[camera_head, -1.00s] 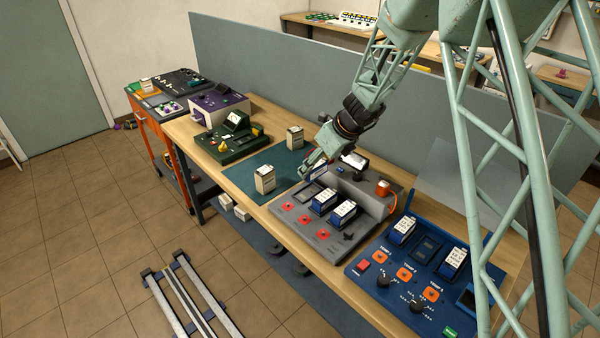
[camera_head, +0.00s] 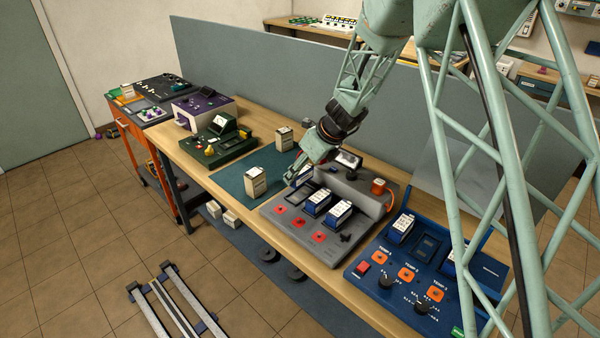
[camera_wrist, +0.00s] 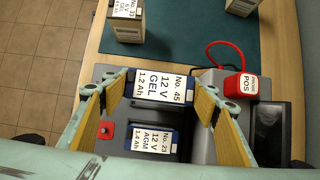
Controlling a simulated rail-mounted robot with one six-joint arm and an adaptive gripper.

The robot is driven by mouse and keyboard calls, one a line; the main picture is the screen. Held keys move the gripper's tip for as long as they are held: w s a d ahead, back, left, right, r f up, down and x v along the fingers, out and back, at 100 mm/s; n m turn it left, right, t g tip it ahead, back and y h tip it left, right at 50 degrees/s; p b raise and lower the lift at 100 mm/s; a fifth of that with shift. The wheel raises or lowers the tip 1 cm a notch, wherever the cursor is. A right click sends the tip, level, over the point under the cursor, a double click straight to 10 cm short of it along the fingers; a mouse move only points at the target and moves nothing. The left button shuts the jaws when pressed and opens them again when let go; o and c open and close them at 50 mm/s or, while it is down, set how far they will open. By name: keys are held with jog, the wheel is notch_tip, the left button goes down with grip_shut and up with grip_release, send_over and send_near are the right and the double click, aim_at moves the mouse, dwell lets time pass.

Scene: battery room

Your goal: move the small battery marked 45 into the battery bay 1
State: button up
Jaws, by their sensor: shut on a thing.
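The small battery marked 45 (camera_wrist: 162,88) has a white label reading 12 V GEL and a blue body. It sits between the fingers of my gripper (camera_wrist: 157,100), which is shut on it. In the head view my gripper (camera_head: 297,176) is over the left end of the grey console (camera_head: 276,208), and the battery is mostly hidden. I cannot read which slot is bay 1, nor tell whether battery 45 touches the console.
Two pale batteries (camera_head: 255,182) (camera_head: 284,138) stand on the teal mat (camera_head: 232,181). Two blue batteries (camera_head: 318,201) (camera_head: 340,213) sit in the grey console. A red POS clamp (camera_wrist: 240,86) with a cable is beside my gripper. A blue console (camera_head: 360,283) stands right.

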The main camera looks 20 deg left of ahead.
aim_at(303, 182)
jog(key=shift+f, duration=0.15)
jog(key=shift+f+b, duration=2.65)
jog(key=shift+f, duration=0.6)
dwell(1.3)
jog(key=o, duration=0.9)
jog(key=shift+p+v, duration=2.5)
jog(key=shift+v, duration=3)
